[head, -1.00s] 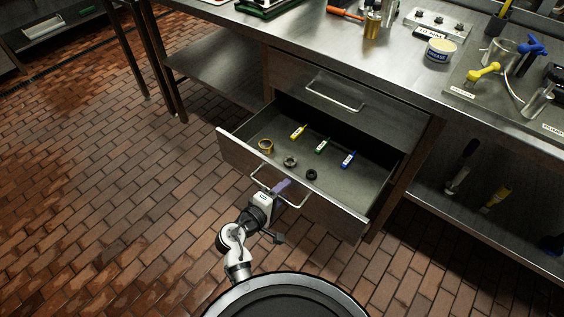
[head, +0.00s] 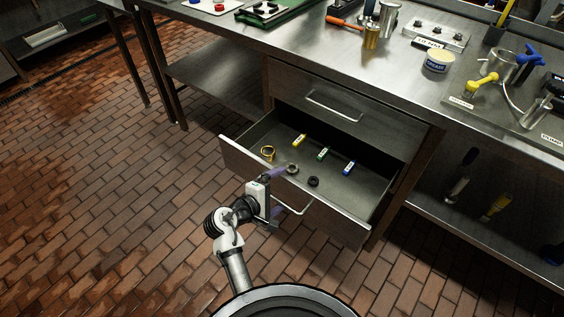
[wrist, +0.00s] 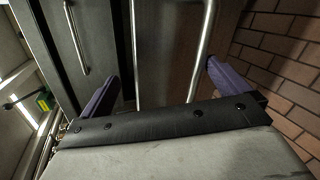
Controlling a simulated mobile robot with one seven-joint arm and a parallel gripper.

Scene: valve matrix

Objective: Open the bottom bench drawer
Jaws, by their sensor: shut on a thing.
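The bottom bench drawer (head: 340,222) is pulled well out from the bench, with its inside showing. Its metal bar handle (head: 296,211) is on the drawer's front, and part of it is hidden behind my gripper. My gripper (head: 276,180) is at the left part of this handle, close to the drawer front. The exact contact is hard to see.
The drawer holds a brass ring (head: 267,153), dark rings (head: 313,181) and yellow, green and blue tagged pieces (head: 322,153). The upper drawer (head: 345,100) is shut. A lower shelf (head: 490,225) is at the right. The brick floor (head: 120,200) at the left is clear.

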